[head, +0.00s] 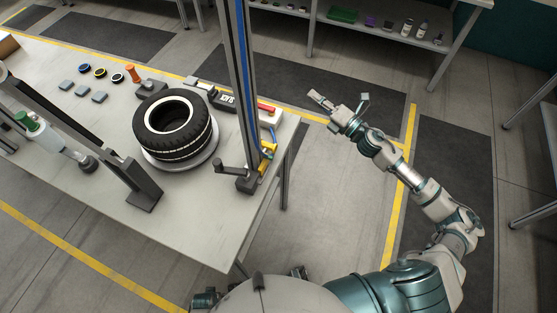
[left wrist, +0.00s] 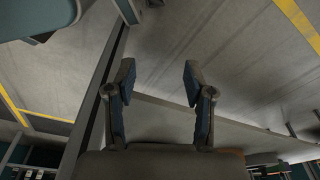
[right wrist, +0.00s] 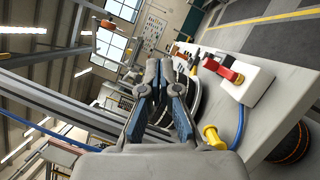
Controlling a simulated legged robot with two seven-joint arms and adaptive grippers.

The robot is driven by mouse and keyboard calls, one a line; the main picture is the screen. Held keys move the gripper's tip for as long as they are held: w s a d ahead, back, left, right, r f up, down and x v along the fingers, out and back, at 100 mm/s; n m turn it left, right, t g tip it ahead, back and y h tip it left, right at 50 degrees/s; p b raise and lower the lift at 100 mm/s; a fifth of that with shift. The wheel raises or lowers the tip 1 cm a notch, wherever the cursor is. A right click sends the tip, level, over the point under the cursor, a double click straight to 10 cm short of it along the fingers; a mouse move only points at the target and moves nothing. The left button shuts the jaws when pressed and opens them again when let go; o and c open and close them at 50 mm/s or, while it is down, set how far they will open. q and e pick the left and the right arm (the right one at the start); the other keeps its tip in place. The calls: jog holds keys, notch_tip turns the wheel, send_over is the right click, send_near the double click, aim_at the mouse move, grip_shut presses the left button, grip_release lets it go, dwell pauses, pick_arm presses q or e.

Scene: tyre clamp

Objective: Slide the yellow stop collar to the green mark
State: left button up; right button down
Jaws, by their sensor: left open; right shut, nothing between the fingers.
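A yellow part (head: 268,150), possibly the stop collar, sits low beside the upright post (head: 242,80) with a blue stripe. A yellow piece (right wrist: 213,137) with a blue hose also shows in the right wrist view; I cannot tell whether it is the collar. No green mark can be made out on the post. My right gripper (head: 317,97) is shut and empty, right of the table over the floor; its fingertips meet in the right wrist view (right wrist: 158,68). My left gripper (left wrist: 159,78) is open and empty in its wrist view, with table edge and floor beyond.
A tyre (head: 174,122) lies on a round plate on the table (head: 190,215). A dark angled bar (head: 85,135) crosses the table's left part. Floor around my right arm is clear; a shelf stands behind.

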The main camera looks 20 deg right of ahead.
jog(key=s+a+f+n+g+y+b, duration=0.35)
jog(key=s+f+n+g, duration=0.25)
jog(key=f+n, duration=0.35)
jog(key=n+g+h, duration=0.2)
jog(key=n+g, duration=0.1)
jog(key=n, duration=0.2)
send_near(280, 159)
jog(key=w+a, duration=0.1)
jog(key=a, duration=0.1)
jog(key=w+a, duration=0.3)
jog(key=a, duration=0.2)
jog(key=shift+w+a, duration=0.1)
jog(key=shift+w, duration=0.2)
jog(key=shift+w+a+f, duration=0.35)
jog(key=shift+w+a, duration=0.05)
jog(key=shift+a, duration=0.1)
pick_arm(q)
jog(key=shift+w+d+r, duration=0.3)
jog(key=shift+w+r, duration=0.35)
jog(key=shift+w, duration=0.2)
pick_arm(e)
jog(key=shift+d, duration=0.1)
pick_arm(q)
jog(key=shift+r, duration=0.1)
